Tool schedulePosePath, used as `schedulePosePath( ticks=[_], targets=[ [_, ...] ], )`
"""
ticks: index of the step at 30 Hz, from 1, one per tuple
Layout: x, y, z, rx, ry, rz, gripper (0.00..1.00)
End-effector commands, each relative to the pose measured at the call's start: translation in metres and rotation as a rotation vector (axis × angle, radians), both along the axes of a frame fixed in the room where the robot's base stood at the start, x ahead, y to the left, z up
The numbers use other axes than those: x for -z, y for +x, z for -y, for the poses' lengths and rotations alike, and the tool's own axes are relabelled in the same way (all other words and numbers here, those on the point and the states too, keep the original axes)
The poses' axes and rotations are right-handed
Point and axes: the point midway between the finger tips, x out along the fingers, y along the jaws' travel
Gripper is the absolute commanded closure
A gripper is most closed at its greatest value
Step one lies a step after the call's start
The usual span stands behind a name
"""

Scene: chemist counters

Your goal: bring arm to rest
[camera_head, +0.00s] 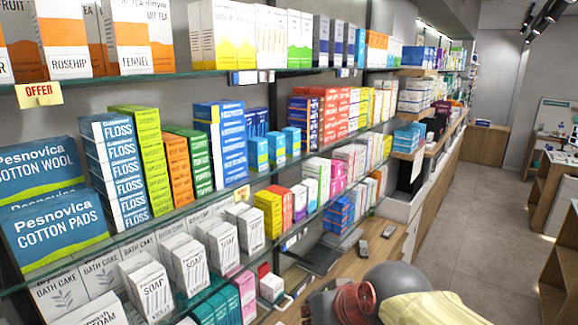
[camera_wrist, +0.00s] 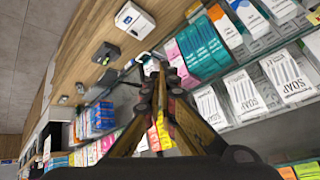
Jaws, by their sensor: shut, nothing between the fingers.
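My gripper (camera_wrist: 154,72) shows in the wrist view, its two fingers together at the tips with nothing between them. It is in front of the shelves, with the wooden counter (camera_wrist: 115,35) behind and to the upper left. In the camera_head view, part of my arm shows at the bottom right, over the counter; the fingertips cannot be made out there.
Glass shelves (camera_head: 215,198) packed with boxes fill the left, including soap boxes (camera_head: 188,265) and cotton pads (camera_head: 55,236). Small dark devices (camera_head: 375,247) lie on the counter. The aisle floor (camera_head: 470,225) at right is clear, with a wooden shelf unit (camera_head: 560,270) beyond it.

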Motion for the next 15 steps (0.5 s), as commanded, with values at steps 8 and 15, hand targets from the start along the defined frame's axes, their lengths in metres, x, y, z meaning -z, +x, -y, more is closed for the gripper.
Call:
schedulePosePath(
  ticks=[8,15],
  targets=[
    [0.144,-0.095,0.083,0.047,-0.176,-0.167,1.0],
    [0.221,-0.137,0.128,0.119,-0.239,-0.174,1.0]
  ],
)
